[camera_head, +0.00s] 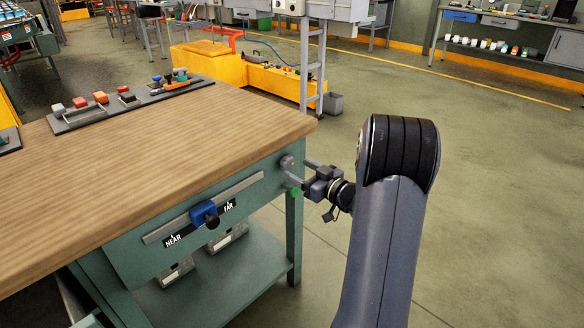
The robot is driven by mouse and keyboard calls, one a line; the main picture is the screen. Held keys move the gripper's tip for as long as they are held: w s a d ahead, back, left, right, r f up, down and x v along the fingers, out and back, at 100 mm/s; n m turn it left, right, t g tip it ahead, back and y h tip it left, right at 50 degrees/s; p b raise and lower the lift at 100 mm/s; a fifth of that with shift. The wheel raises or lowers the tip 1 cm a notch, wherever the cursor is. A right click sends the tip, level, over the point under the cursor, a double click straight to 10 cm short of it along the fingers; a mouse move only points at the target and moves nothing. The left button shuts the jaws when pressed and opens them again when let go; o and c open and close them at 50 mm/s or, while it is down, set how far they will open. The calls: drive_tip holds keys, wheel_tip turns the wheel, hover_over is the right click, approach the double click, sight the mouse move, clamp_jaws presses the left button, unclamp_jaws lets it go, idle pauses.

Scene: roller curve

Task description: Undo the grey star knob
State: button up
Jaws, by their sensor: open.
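The grey star knob (287,162) sits on the green front panel of the workbench, near its right corner and just below the wooden top. My gripper (299,176) is at this corner, to the right of the knob and slightly below it. Its jaws are open, with one finger high and one low, and nothing shows between them. The fingers are close to the knob; I cannot tell whether they touch it. A small green part (294,192) shows by the lower finger.
A blue slider (204,214) on a rail marked NEAR and FAR is left of the knob. The wooden bench top (150,165) overhangs the panel. Trays of coloured controls (95,109) lie at its back. The floor right of my arm is clear.

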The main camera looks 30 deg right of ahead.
sight(290, 165)
drive_tip(key=shift+x, duration=2.05)
drive_tip(key=shift+c, duration=0.3)
drive_tip(key=c, duration=0.9)
